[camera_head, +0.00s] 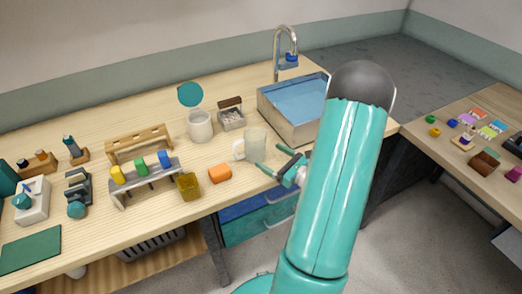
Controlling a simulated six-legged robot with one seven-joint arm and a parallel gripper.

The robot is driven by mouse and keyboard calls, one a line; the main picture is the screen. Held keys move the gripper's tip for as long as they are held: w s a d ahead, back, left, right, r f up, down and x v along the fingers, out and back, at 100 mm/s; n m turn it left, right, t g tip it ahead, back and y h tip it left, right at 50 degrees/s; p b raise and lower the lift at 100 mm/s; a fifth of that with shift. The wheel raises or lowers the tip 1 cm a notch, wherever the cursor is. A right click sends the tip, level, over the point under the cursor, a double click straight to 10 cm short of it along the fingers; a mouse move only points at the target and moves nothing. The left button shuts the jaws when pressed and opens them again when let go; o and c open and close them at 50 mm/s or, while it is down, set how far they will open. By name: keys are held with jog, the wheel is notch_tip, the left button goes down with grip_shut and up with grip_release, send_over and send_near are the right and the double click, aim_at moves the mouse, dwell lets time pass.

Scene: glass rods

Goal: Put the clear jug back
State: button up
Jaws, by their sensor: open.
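A clear jug (256,143) with a white handle on its left side stands upright on the wooden bench, left of the sink. My gripper (267,161) is open at the jug's front right, close to its lower part. I cannot tell whether the fingers touch the jug. My teal arm covers the area to the right of the gripper and part of the sink.
A sink (290,100) with a tap (287,45) lies behind the jug. An orange block (219,174), an amber cube (188,187), a white canister (200,126) and a grey rack (147,181) stand to the left. A second table (450,115) is at the right.

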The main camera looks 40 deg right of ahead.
jog(key=s, duration=0.4)
jog(key=shift+s+d, duration=0.1)
jog(key=shift+d, duration=0.1)
dwell(1.1)
